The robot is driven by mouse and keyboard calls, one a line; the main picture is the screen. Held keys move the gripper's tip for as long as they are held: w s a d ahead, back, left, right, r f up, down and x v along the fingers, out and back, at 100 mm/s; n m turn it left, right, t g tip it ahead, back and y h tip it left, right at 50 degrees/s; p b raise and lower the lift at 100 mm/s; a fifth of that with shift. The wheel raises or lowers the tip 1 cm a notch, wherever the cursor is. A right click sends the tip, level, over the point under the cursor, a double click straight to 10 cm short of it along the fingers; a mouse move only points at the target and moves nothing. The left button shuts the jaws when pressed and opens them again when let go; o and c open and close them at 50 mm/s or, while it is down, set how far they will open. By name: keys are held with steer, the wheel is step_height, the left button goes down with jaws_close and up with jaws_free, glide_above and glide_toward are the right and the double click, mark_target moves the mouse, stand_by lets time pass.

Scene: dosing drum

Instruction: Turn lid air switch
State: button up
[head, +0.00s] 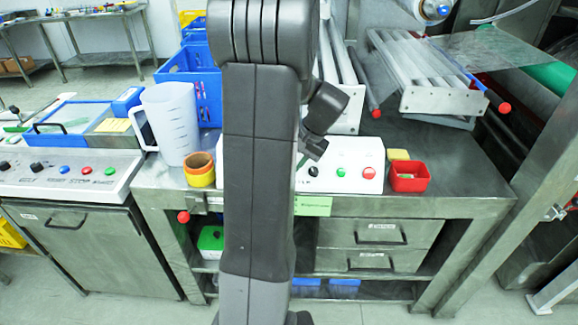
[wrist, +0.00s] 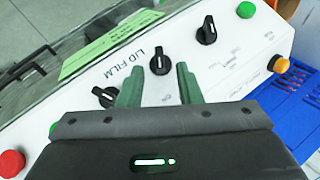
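In the wrist view a white control panel (wrist: 225,60) carries the printed words LID FILM and three black rotary switches. The middle switch (wrist: 159,60) lies at the gap between the green fingertips of my gripper (wrist: 158,70). My gripper is open, and I cannot tell whether the fingers touch the switch. Another switch (wrist: 104,97) is just left of the left finger, and a third (wrist: 207,33) is up to the right. The small labels are unreadable, so I cannot tell which is lid air. In the head view my arm hides part of the white control box (head: 345,155).
The panel also has a green button (wrist: 245,9), an orange knob (wrist: 278,64) and a red button (wrist: 10,163). In the head view a red bin (head: 408,178) stands right of the box. A measuring jug (head: 172,122) and tape rolls (head: 199,169) stand left of my arm.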

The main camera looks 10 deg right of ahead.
steer(key=v, duration=1)
steer(key=shift+r, duration=0.4)
steer(key=shift+d+f, duration=0.1)
steer(key=x, duration=1.3)
steer(key=shift+f, duration=0.4)
steer(key=shift+r, duration=0.15)
